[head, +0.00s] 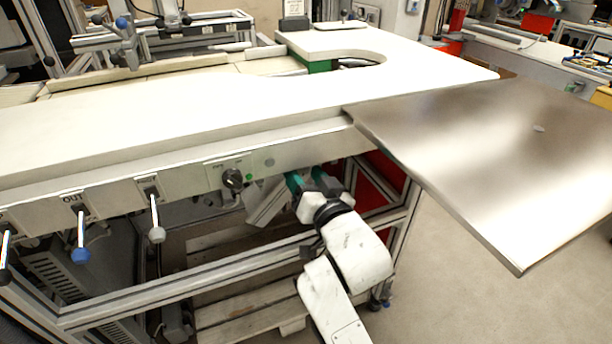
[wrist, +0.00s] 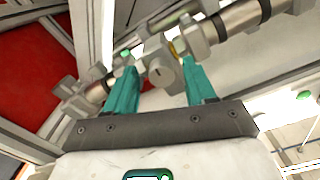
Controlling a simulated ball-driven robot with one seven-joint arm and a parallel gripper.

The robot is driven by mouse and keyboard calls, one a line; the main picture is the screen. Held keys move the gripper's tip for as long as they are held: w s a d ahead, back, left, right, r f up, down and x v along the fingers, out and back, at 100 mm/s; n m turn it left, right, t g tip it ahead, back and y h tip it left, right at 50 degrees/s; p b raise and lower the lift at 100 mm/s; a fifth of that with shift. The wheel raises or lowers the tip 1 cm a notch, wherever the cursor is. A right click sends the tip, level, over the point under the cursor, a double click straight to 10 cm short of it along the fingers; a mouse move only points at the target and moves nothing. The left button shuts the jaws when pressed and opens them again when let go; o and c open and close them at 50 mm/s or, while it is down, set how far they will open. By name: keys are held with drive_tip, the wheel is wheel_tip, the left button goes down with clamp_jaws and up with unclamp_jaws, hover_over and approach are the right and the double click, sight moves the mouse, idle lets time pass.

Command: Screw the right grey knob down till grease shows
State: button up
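In the wrist view a grey knob (wrist: 165,72) sits in the middle of a metal pipe assembly, between the two teal fingers of my gripper (wrist: 161,84). The gripper is open. The right finger is close to the knob, and I cannot tell if they touch; a gap shows at the left finger. A small yellowish patch (wrist: 174,49) shows beside the knob; I cannot tell if it is grease. In the head view my gripper (head: 306,181) reaches under the table edge, and the knob is hidden there.
A white table (head: 150,110) with a metal plate (head: 470,150) overhangs my arm. Its front panel carries a black rotary switch (head: 232,179) and levers, one with a grey ball (head: 157,235), one with a blue ball (head: 80,255). Frame bars and a wooden pallet (head: 250,303) lie below.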

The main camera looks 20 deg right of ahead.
drive_tip(key=s, duration=1.1)
drive_tip(key=shift+p, duration=0.45)
drive_tip(key=shift+w, duration=0.1)
